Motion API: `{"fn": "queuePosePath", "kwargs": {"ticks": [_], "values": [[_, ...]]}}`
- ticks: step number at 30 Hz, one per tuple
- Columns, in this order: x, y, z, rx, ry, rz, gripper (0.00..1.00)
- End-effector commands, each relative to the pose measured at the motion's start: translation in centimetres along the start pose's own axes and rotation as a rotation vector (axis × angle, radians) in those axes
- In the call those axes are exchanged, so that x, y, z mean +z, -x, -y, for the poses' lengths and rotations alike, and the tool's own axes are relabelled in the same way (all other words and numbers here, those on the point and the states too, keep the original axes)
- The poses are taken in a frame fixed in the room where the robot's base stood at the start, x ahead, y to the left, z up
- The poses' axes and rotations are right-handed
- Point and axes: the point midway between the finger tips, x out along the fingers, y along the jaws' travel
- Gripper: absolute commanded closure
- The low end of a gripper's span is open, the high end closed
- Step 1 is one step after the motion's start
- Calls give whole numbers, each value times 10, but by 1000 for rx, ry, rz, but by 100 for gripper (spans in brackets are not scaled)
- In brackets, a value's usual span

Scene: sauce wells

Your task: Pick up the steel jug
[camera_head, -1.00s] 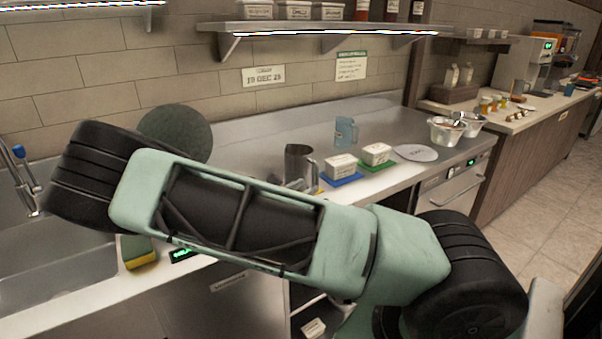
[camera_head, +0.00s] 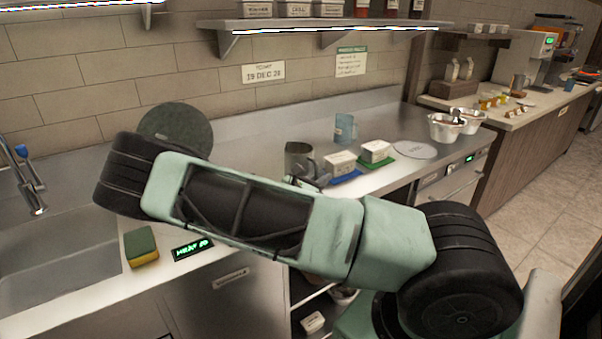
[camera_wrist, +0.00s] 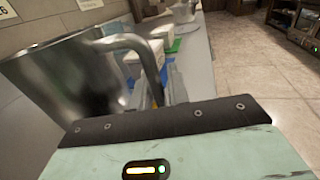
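The steel jug (camera_head: 297,158) stands upright on the steel counter in the head view, partly hidden behind my arm. In the wrist view the jug (camera_wrist: 60,80) fills the left side, with its curved handle (camera_wrist: 135,42) towards my gripper. My gripper (camera_head: 318,176) is at the handle side of the jug in the head view. In the wrist view the fingers of my gripper (camera_wrist: 160,90) stand apart, with the lower handle seen between them. I cannot tell whether either finger touches it.
White tubs on a blue mat (camera_head: 345,177) and a green mat (camera_head: 405,164) stand close right of the jug. A blue clear jug (camera_head: 345,128) is behind. A white disc (camera_head: 416,149) lies farther right. The sponge (camera_head: 141,246) and sink are left.

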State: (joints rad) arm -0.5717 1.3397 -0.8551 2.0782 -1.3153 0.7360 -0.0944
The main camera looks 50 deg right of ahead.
Motion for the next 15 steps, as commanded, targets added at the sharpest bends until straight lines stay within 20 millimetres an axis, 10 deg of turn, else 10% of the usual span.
{"fn": "queuePosePath", "kwargs": {"ticks": [15], "values": [[9, 0, 0, -1, -3, 3, 100]]}}
